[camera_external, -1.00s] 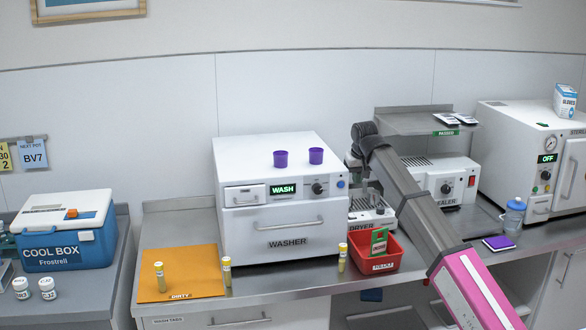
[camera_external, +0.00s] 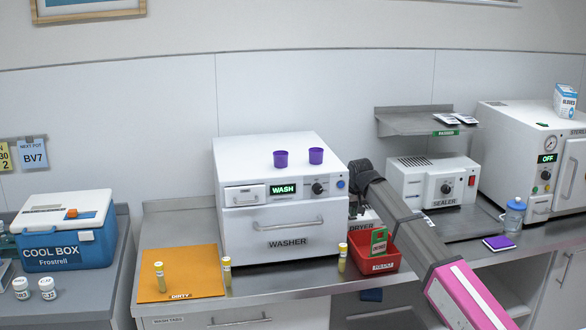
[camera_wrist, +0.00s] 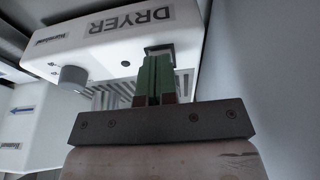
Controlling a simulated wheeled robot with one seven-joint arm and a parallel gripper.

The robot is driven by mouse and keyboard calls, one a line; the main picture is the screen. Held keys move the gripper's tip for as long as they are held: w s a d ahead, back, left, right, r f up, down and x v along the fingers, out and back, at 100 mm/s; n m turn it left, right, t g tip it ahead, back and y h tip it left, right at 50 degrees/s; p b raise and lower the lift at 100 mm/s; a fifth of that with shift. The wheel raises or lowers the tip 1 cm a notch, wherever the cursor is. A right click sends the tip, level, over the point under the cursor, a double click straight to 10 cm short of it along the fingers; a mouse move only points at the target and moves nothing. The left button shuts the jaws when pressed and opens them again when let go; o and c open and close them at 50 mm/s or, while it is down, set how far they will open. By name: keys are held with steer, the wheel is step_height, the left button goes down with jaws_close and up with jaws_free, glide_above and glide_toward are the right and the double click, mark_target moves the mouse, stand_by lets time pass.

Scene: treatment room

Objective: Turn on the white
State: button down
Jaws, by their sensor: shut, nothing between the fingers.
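Several white appliances stand on the counter; the task line does not say which one. The white dryer (camera_wrist: 110,35) fills the upper left of the wrist view; in the external view my arm mostly hides it beside the washer. My gripper (camera_wrist: 157,56) is shut and empty, its green fingers pointing at the dryer's front. Their tips overlap a dark square piece (camera_wrist: 158,48) on that front; I cannot tell whether they touch it. A grey knob (camera_wrist: 73,78) and a small dark round part (camera_wrist: 125,63) lie to their left. In the external view the gripper is mostly hidden.
The white washer (camera_external: 250,170) shows a lit WASH display. The white sealer (camera_external: 420,170) has a red switch (camera_external: 472,181). The steriliser (camera_external: 515,150) at right reads OFF. A red bin (camera_external: 378,264) stands below my arm. An orange mat (camera_external: 190,265) lies left.

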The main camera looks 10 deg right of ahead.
steer(key=shift+f, duration=0.1)
steer(key=shift+s+f, duration=0.1)
steer(key=shift+f, duration=0.2)
stand_by(0.3)
steer(key=shift+w+r, duration=0.35)
steer(key=shift+w, duration=0.35)
